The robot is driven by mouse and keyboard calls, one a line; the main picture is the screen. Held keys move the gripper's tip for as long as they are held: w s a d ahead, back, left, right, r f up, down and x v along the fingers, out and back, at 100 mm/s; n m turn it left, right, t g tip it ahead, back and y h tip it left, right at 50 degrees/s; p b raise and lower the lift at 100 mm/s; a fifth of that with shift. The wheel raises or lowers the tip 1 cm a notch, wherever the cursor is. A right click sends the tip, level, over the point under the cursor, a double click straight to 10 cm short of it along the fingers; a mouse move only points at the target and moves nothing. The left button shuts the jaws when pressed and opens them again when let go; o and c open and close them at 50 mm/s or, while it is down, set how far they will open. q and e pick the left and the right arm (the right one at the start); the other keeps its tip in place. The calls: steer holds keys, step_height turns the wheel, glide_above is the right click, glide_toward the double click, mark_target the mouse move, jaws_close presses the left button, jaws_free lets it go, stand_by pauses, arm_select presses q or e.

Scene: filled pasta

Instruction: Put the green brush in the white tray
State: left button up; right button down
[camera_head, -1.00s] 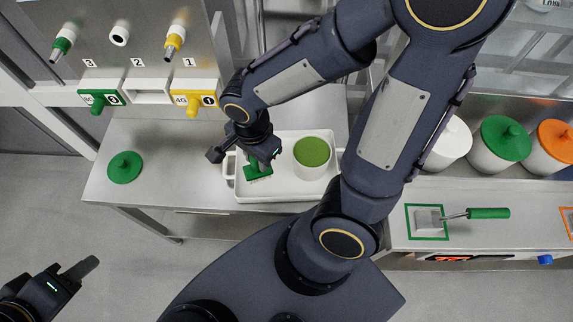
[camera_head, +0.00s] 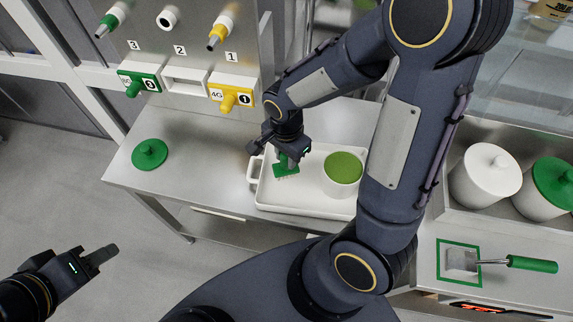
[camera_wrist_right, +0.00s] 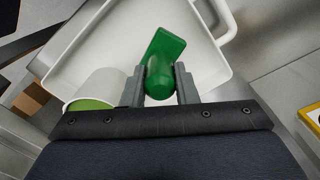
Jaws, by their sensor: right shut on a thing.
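The green brush (camera_head: 287,170) is in the left part of the white tray (camera_head: 300,204), its head low over the tray floor; I cannot tell whether it touches. My right gripper (camera_head: 283,150) is shut on the brush handle from above. In the right wrist view the handle of the brush (camera_wrist_right: 160,76) sits between the two fingers of the right gripper (camera_wrist_right: 160,88), with the tray (camera_wrist_right: 105,45) beneath. My left gripper (camera_head: 100,257) is at the lower left, away from the table, and nothing shows in it; its finger gap is not clear.
A white pot with green contents (camera_head: 343,168) stands in the tray, right of the brush. A green lid (camera_head: 149,154) lies on the table to the left. A dispenser panel with green and yellow handles (camera_head: 232,98) stands behind. A green-handled scoop (camera_head: 530,264) lies at right.

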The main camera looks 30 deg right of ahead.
steer(key=shift+w+d+f, duration=0.2)
steer(key=shift+w+f, duration=0.2)
steer(key=shift+f, duration=0.1)
steer(key=shift+w+d+f+b, duration=0.1)
steer(key=shift+w+f+b, duration=0.05)
steer(key=shift+f+b, duration=0.7)
steer(key=shift+w+d+f+b, duration=0.15)
steer(key=shift+f+b, duration=0.5)
steer(key=shift+f, duration=0.35)
steer(key=shift+a, duration=0.1)
steer(key=shift+f, duration=0.2)
steer(key=c, duration=1.1)
jaws_free()
steer(key=shift+c, duration=0.2)
steer(key=shift+r, duration=0.1)
